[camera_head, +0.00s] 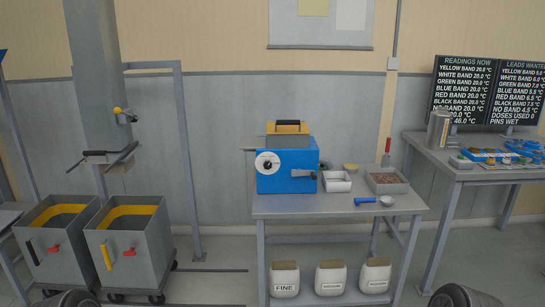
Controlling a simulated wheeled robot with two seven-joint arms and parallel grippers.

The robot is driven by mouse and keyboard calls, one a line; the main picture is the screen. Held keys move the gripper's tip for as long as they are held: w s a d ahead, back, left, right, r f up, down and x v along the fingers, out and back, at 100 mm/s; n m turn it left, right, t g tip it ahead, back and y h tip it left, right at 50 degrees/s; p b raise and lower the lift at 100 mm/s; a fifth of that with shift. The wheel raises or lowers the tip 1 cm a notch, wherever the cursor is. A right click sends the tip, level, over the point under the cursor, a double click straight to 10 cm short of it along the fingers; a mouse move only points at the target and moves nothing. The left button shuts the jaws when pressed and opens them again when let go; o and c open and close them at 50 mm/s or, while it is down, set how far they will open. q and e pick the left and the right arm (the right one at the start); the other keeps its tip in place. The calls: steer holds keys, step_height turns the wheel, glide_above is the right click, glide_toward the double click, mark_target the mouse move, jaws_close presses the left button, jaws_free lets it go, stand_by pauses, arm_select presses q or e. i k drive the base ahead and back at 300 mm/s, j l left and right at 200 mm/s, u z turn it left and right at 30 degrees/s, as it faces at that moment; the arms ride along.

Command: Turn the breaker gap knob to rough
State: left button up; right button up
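The blue breaker (286,182) stands on the left part of the grey middle table. A round white dial with a dark knob (267,163) at its centre is on the left of its front face. The dial's marks and the knob's pointing direction are too small to read. A dark handle (303,173) sticks out at the right of the front face. A hopper with a yellow and black top (288,128) sits on the breaker. Neither gripper shows; only dark rounded parts of my arms show at the bottom edge, well apart from the breaker.
On the middle table (340,207) are a white tray (337,181), a bin of brown grain (387,181) and a blue scoop (365,201). Sacks (285,279) stand on the lower shelf. Wheeled bins (133,250) stand left below a silo chute (100,90). A cluttered table (468,173) stands right.

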mark_target(267, 165)
steer(key=i+l, duration=0.4)
steer(key=i, duration=0.15)
steer(key=i+l+u, duration=0.1)
steer(key=i+l, duration=0.3)
steer(key=i, duration=0.2)
steer(key=i+l, duration=0.45)
steer(key=i, duration=0.1)
